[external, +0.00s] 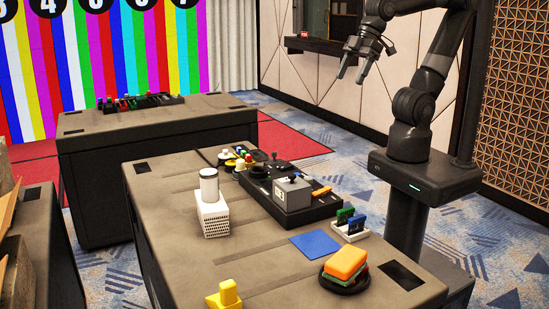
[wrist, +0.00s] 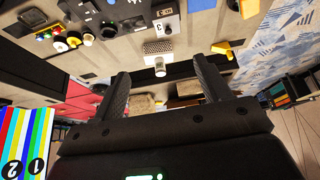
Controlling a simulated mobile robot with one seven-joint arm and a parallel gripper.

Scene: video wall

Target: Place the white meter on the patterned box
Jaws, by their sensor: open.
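A white box with a dotted pattern (external: 212,221) stands on the near table, left of centre. My gripper (external: 351,77) is open and empty, high above the floor behind the table and well apart from both. Its two spread fingers (wrist: 160,72) frame the cylinder in the wrist view, at a distance.
A black control panel (external: 260,186) carrying a grey lever box (external: 292,194) sits right of the cylinder. A blue square (external: 315,243), a stacked sponge-like item (external: 346,264) and a yellow block (external: 228,293) lie nearer the front. The tabletop left of the patterned box is clear.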

